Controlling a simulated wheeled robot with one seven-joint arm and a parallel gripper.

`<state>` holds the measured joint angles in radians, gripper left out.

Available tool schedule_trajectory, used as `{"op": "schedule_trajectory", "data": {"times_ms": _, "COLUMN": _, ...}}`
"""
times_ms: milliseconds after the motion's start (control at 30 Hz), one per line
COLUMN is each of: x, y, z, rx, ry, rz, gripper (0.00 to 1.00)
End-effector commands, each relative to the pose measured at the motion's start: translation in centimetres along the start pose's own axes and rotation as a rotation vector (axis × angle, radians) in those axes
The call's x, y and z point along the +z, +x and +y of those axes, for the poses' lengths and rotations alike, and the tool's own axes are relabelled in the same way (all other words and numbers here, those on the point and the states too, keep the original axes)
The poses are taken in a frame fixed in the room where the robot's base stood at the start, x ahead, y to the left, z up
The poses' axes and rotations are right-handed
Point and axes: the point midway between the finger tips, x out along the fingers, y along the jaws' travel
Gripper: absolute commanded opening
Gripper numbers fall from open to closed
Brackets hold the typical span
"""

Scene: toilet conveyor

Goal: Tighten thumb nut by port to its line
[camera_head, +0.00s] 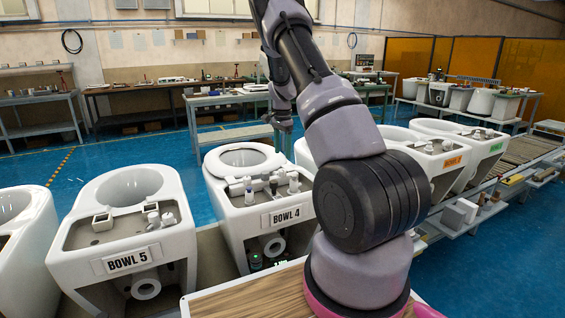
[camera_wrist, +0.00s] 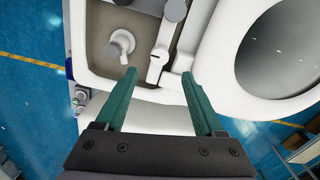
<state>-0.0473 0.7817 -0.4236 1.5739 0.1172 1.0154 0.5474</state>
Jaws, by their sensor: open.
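In the wrist view my gripper (camera_wrist: 159,82) is open and empty, its two green fingers pointing over the recessed deck (camera_wrist: 95,35) of a white toilet bowl. A slim white fitting (camera_wrist: 157,62) with a dark spot lies just beyond the fingertips, between them. A round white fitting with a knob (camera_wrist: 121,44) stands to its left, near the left fingertip. A grey cylindrical cap (camera_wrist: 175,9) is at the top edge. I cannot tell which part is the thumb nut, and no line is readable. In the head view, BOWL 4 (camera_head: 287,215) carries several white and grey fittings (camera_head: 270,186).
The bowl's wide opening (camera_wrist: 285,45) lies right of the fingers. In the head view BOWL 5 (camera_head: 134,261) stands left, and more bowls stand on the right, partly behind my arm. A wooden board (camera_head: 255,300) is at the front. Workbenches (camera_head: 160,90) line the back.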

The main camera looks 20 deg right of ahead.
Motion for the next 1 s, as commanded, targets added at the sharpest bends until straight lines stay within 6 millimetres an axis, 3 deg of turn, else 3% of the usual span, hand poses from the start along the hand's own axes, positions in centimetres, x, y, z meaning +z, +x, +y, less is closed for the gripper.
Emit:
{"op": "schedule_trajectory", "data": {"times_ms": 100, "x": 0.0, "y": -1.7, "z": 0.0, "rx": -0.001, "ry": 0.000, "rz": 0.000, "gripper": 0.70}}
{"op": "schedule_trajectory", "data": {"times_ms": 233, "x": 0.0, "y": -2.6, "z": 0.0, "rx": 0.000, "ry": 0.001, "rz": 0.000, "gripper": 0.70}}
{"op": "schedule_trajectory", "data": {"times_ms": 800, "x": 0.1, "y": -3.2, "z": 0.1, "rx": -0.005, "ry": -0.003, "rz": -0.002, "gripper": 0.70}}
{"op": "schedule_trajectory", "data": {"times_ms": 867, "x": 0.4, "y": -4.1, "z": 0.2, "rx": -0.017, "ry": -0.011, "rz": -0.005, "gripper": 0.70}}
{"op": "schedule_trajectory", "data": {"times_ms": 1000, "x": 2.3, "y": -8.5, "z": 1.3, "rx": -0.079, "ry": -0.065, "rz": -0.024, "gripper": 0.70}}
